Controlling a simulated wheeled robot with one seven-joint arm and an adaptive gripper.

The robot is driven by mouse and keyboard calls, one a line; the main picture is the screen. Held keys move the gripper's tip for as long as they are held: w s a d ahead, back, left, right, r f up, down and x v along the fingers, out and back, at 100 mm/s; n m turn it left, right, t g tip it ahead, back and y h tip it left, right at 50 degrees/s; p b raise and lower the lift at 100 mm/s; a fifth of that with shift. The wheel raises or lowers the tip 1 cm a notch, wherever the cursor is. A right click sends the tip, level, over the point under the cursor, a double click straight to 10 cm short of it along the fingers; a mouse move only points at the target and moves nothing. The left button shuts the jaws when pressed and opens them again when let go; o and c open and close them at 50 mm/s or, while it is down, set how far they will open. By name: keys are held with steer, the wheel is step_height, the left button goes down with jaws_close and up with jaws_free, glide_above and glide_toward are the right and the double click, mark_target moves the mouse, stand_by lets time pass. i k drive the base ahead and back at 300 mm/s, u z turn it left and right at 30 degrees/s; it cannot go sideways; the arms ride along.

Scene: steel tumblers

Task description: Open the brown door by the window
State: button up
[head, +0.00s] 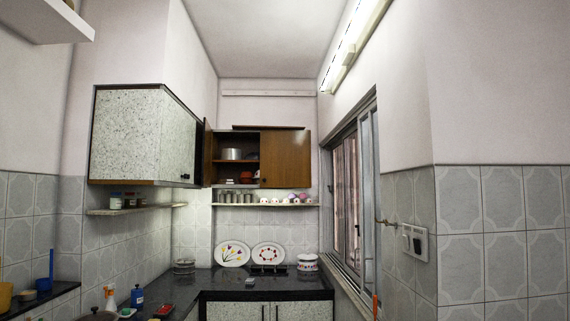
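A brown wooden wall cabinet hangs on the back wall, left of the window (345,205). Its right brown door (285,160), the one nearer the window, looks shut and covers the right half of the cabinet. Its left brown door (208,155) stands swung open towards the left and shows nearly edge-on. The open left half shows shelves with a steel pot (232,154) and small reddish items (248,174). My gripper is not in view.
A narrow shelf (265,205) below the cabinet bears tumblers and small cups. The dark counter (235,284) below holds two decorated plates (268,254) and a white pot (307,263). A speckled cabinet (140,135) juts out at left. The air before the brown cabinet looks clear.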

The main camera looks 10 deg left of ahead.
mark_target(284, 154)
steer(key=k, duration=0.55)
steer(key=u, duration=0.1)
steer(key=i, duration=2.4)
steer(key=u, duration=0.4)
steer(key=i, duration=1.55)
steer(key=u, duration=0.3)
steer(key=i, duration=1.65)
steer(key=u, duration=0.1)
